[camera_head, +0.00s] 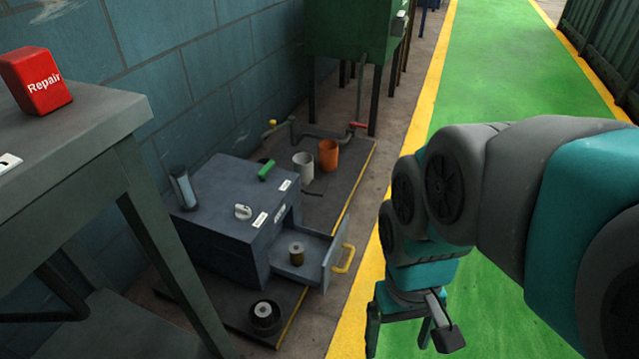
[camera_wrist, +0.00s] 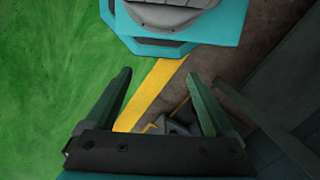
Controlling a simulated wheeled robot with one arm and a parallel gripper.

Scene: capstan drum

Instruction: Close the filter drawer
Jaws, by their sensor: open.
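The filter drawer (camera_head: 317,262) is pulled out of the front of a dark grey box (camera_head: 225,215) on a low platform. It has a yellow handle (camera_head: 344,258) on its front panel. A small cylindrical filter (camera_head: 297,254) stands inside the drawer. My gripper (camera_head: 404,335) is open and empty, to the right of the drawer and apart from its handle. In the wrist view my gripper (camera_wrist: 158,76) shows two spread fingers. The drawer's handle (camera_wrist: 150,128) shows small and partly hidden beyond the gripper's base.
A grey table (camera_head: 75,125) with a red Repair box (camera_head: 38,80) stands at left. A dark ring-shaped part (camera_head: 264,318), a white cup (camera_head: 303,167) and an orange cup (camera_head: 328,154) are on the platform. The green floor (camera_head: 500,75) is clear.

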